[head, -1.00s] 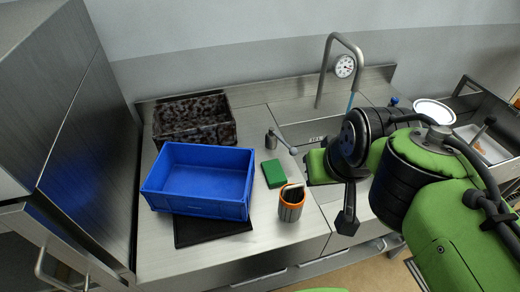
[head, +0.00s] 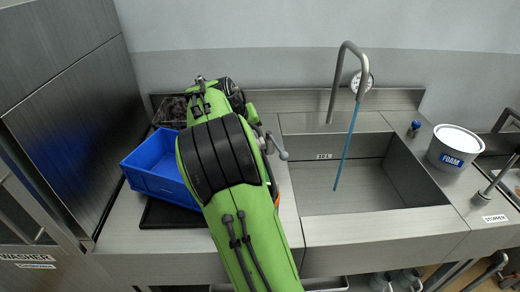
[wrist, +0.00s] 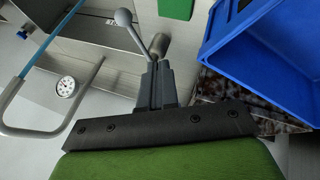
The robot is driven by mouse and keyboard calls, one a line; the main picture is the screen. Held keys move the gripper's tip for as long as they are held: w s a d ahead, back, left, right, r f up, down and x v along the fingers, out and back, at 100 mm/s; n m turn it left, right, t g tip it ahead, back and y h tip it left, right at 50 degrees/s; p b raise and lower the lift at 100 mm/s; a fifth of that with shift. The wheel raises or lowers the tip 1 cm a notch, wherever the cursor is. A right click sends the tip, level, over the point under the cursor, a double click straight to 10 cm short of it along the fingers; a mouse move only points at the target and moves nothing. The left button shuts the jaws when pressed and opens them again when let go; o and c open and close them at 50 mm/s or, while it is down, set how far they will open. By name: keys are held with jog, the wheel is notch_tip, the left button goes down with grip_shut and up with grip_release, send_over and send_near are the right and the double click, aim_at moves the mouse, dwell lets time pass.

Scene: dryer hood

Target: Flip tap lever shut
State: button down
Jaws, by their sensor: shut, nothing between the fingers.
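The tap lever (head: 278,146) is a grey arm with a ball end on a short post, left of the sink. In the wrist view its ball end (wrist: 123,17) points up and left from the metal post (wrist: 159,44). My gripper (wrist: 154,68) is shut and empty, its tips right by the post and lever base; I cannot tell if they touch. In the head view my arm hides the gripper and part of the post. The tall curved spout (head: 346,62) stands behind the sink, with a blue stream (head: 348,145) coming down from it into the basin.
A blue crate (head: 155,166) and a dark speckled crate (head: 170,110) stand left of my arm. A green block (wrist: 176,8) lies near the lever. A gauge (wrist: 66,86) is by the spout. A FOAM tub (head: 453,148) stands right of the sink (head: 330,203).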

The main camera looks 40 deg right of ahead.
aim_at(277, 146)
jog(key=b+x, duration=0.2)
jog(key=x, duration=0.7)
jog(key=shift+f, duration=0.15)
jog(key=d, duration=0.2)
jog(key=s+d+f, duration=0.1)
jog(key=shift+d+f+b, duration=0.15)
jog(key=shift+d+b, duration=0.05)
jog(key=shift+b, duration=0.1)
jog(key=shift+s+d, duration=0.2)
jog(key=shift+d, duration=0.15)
jog(key=shift+s, duration=0.1)
